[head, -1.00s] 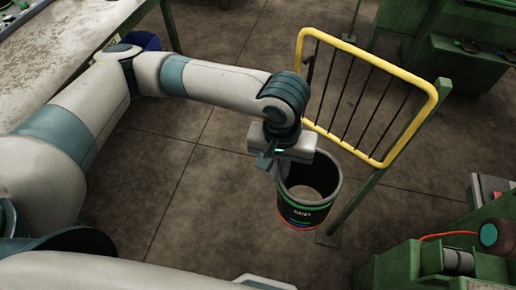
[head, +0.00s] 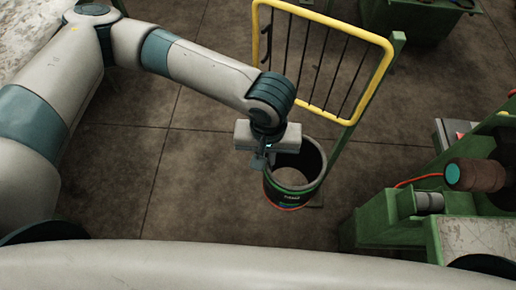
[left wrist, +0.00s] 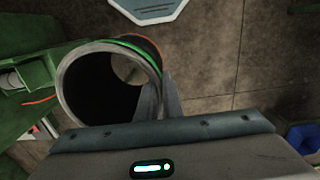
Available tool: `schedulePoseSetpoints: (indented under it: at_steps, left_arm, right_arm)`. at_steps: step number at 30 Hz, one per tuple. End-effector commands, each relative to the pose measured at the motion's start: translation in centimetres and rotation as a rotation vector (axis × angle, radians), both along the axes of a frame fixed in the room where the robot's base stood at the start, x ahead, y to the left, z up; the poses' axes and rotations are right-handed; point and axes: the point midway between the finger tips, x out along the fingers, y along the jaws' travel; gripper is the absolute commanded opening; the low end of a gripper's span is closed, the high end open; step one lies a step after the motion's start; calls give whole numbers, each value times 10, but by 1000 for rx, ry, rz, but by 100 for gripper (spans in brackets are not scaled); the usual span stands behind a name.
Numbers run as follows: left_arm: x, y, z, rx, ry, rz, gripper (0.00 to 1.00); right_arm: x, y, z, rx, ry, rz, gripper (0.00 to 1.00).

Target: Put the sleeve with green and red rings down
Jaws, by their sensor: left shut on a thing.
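The sleeve with green and red rings (head: 290,199) is a short, wide black tube with a pale rim and a label. My left gripper (head: 260,160) is shut on the wall of the sleeve, on its left side in the head view. The sleeve's open end faces up, and floor shows through it. The sleeve's height above the floor is hard to judge. My right gripper is not in view.
A yellow-framed rack (head: 391,62) with dark bars on a green post (head: 345,135) stands just behind the sleeve. A green bench (head: 375,227) with a brown roller (head: 475,175) is at the right. A blue bin (left wrist: 303,138) shows in the wrist view. Floor left of the sleeve is clear.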

Motion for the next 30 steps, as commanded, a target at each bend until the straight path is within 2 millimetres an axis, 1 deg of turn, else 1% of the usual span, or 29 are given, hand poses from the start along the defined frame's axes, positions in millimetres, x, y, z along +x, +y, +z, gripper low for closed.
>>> schedulePoseSetpoints:
  at_steps: [3,7,10,13,17,24,30]
  left_arm:
    - [1,0,0,-3,-1,-1,0]
    - [3,5,-6,-3,1,0,0]
    - [7,13,-13,-4,2,0,0]
    - [12,27,-23,-3,3,1,0]
    - [21,52,-39,-2,4,4,0]
    - [33,112,-70,-1,2,8,0]
    - [37,159,-88,0,0,7,0]
  right_arm:
    - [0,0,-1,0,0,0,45]
    - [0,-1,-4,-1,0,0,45]
    - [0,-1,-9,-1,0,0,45]
    - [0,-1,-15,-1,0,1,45]
    - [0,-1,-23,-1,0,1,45]
    - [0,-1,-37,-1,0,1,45]
    - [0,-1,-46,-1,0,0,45]
